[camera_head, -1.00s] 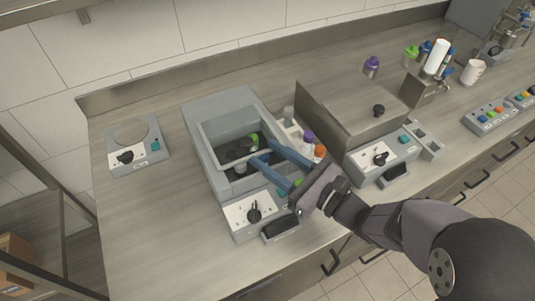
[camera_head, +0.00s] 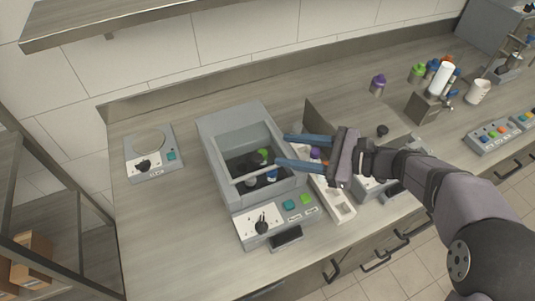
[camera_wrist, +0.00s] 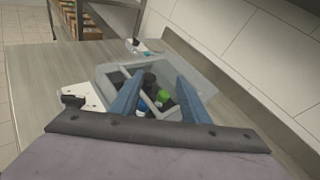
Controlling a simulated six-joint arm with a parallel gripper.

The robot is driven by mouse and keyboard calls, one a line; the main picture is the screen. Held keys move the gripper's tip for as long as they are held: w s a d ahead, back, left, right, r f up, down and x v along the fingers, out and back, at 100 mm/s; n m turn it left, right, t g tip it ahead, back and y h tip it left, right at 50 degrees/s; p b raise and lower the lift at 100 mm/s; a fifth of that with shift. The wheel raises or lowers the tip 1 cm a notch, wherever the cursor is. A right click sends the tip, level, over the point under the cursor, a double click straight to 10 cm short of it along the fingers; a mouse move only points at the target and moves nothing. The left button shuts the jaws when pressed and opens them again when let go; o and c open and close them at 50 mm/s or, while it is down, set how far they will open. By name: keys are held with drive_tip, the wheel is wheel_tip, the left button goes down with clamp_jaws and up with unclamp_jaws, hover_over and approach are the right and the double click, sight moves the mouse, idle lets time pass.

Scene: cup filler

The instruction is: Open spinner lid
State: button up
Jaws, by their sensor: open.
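The spinner, a grey box-shaped machine (camera_head: 222,135), stands on the counter left of centre. Its well shows a green-capped vial (camera_head: 263,155) and a blue-marked vial (camera_head: 272,175); both also show in the wrist view. A pale bar crosses the front of the well, and a see-through panel (camera_wrist: 200,82) shows at the well in the wrist view. I cannot tell the lid's exact angle. My gripper (camera_head: 281,150) is open and empty, its two blue fingers pointing left over the well's right side. They show apart in the wrist view (camera_wrist: 160,78). Contact with the lid cannot be told.
A white rack (camera_head: 341,207) with a purple-capped bottle (camera_head: 315,153) stands right of the spinner, partly under my gripper. A second machine with an upright panel (camera_head: 322,122) is behind my arm. A small grey device (camera_head: 165,168) stands at left. Counter between is clear.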

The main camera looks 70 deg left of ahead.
sight(260, 158)
drive_tip(key=shift+d+f+m+h, duration=0.3)
drive_tip(key=shift+f+h, duration=0.05)
drive_tip(key=shift+f, duration=0.15)
drive_tip(key=shift+d+f+m+h, duration=0.25)
drive_tip(key=shift+f+m+h, duration=0.1)
drive_tip(key=shift+f, duration=0.15)
drive_tip(key=shift+m, duration=0.35)
drive_tip(key=shift+s+a, duration=0.1)
drive_tip(key=shift+p+x, duration=1.25)
drive_tip(key=shift+x, duration=2.3)
clamp_jaws()
drive_tip(key=shift+a, duration=0.1)
